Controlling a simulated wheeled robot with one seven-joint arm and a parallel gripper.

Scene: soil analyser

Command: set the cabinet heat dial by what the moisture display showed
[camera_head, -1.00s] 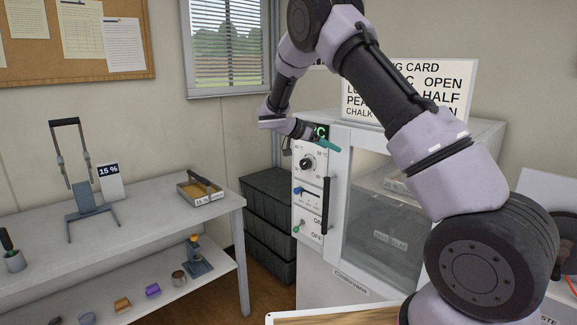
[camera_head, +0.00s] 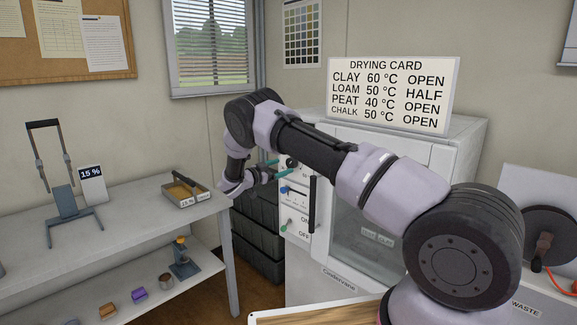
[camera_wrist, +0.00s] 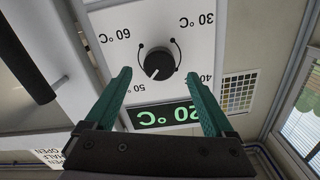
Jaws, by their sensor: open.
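The heat dial (camera_wrist: 158,63) is a black round knob on the cabinet's white panel, upside down in the wrist view, with 30, 40, 50 and 60 °C around it. Its small pale mark appears to point down-left, towards the 50 side. The green cabinet readout (camera_wrist: 160,117) shows 20 °C. My gripper (camera_wrist: 157,78) is open and empty, its teal fingers either side of the dial in that view; contact cannot be told. In the head view my gripper (camera_head: 276,168) is at the panel, partly hiding the dial. The moisture display (camera_head: 91,171) reads 15 %.
The drying card (camera_head: 392,94) on the cabinet reads clay 60 °C, loam 50, peat 40, chalk 50. Below the dial are a blue-knobbed slider (camera_head: 284,190) and an ON/OFF switch (camera_head: 286,224). A black door handle (camera_head: 312,204) stands close to the right.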

